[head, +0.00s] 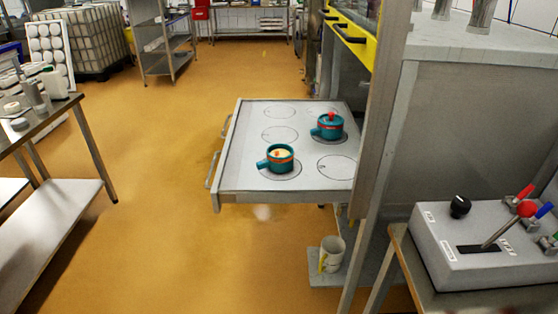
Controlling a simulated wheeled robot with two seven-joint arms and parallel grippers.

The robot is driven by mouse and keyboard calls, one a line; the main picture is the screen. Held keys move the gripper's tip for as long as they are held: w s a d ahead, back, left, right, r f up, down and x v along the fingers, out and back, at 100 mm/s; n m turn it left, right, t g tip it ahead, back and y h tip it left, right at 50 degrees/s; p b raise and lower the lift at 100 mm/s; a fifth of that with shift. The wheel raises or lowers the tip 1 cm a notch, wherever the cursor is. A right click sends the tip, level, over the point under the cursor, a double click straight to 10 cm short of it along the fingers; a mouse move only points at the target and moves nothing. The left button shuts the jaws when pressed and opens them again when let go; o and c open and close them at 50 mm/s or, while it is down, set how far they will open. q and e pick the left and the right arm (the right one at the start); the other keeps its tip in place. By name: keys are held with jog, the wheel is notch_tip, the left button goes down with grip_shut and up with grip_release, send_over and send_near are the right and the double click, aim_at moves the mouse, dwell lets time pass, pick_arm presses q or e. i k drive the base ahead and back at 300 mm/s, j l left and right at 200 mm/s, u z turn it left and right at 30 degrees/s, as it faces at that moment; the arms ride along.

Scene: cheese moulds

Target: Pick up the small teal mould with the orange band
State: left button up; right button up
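Two small teal moulds stand upright on the grey tabletop (240,170). The nearer teal mould (280,164) has an orange-red band, a short handle to the left and something cream-coloured with an orange spot at its top. It sits in a marked circle at the front middle. The farther teal mould (329,133) also has an orange-red band and a left handle, with a red knob on top. It sits in another circle, behind and to the right. They stand apart. Neither of my grippers is in view.
Several drawn circles on the tabletop are empty. A tall grey post (376,160) rises at the table's right edge. A control box (480,235) with levers is at the right. A white mug (332,252) stands on a low shelf. The floor left of the table is clear.

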aim_at(277, 165)
jog(key=k+j, duration=0.3)
jog(key=k, duration=0.15)
jog(key=j+z, duration=0.1)
jog(key=z, duration=1.15)
jog(key=j+z, duration=0.7)
jog(key=j, duration=0.2)
jog(key=k+j+z, duration=0.15)
jog(key=j+z, duration=0.2)
jog(key=k+j+z, duration=0.15)
jog(key=j+z, duration=0.2)
jog(key=j, duration=0.15)
jog(key=k+j, duration=0.25)
jog(key=j, duration=0.2)
jog(key=k+j+z, duration=0.1)
jog(key=j, duration=0.4)
jog(key=k+j, duration=0.35)
jog(key=k+j+z, duration=0.15)
jog(key=j, duration=0.4)
jog(key=k+j, duration=0.35)
jog(key=j+z, duration=0.05)
jog(key=j, duration=0.05)
